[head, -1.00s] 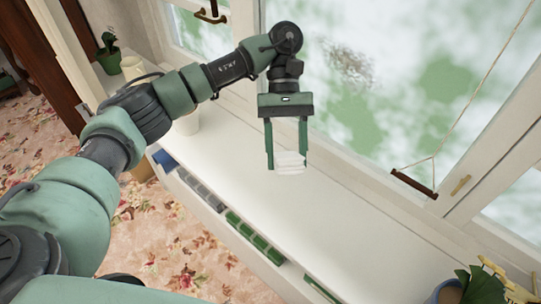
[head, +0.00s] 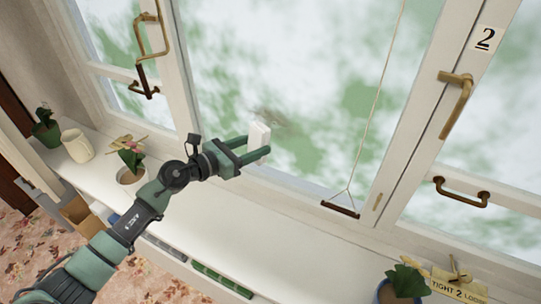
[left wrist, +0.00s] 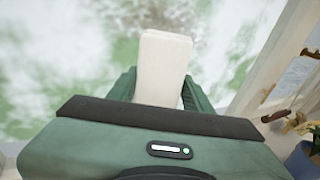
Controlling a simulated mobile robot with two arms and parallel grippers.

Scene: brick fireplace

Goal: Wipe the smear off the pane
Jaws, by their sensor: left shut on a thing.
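The pane (head: 330,70) is a window glass with blurred green and white behind it. A faint brownish-grey smear (head: 275,116) shows on it, partly hidden by the white pad. My left gripper (head: 258,146) is shut on this white pad (head: 260,134) and holds it upright in front of the pane's lower left part. The left wrist view shows the pad (left wrist: 163,62) between the green fingers. I cannot tell whether the pad touches the glass. My right gripper is not in view.
A cord with a dark wooden bar (head: 340,208) hangs at the right. A brass handle (head: 458,100) is on the frame. A cream mug (head: 77,146) and a potted flower (head: 131,178) stand left on the sill (head: 285,235); a blue pot (head: 398,294) stands right. The sill's middle is clear.

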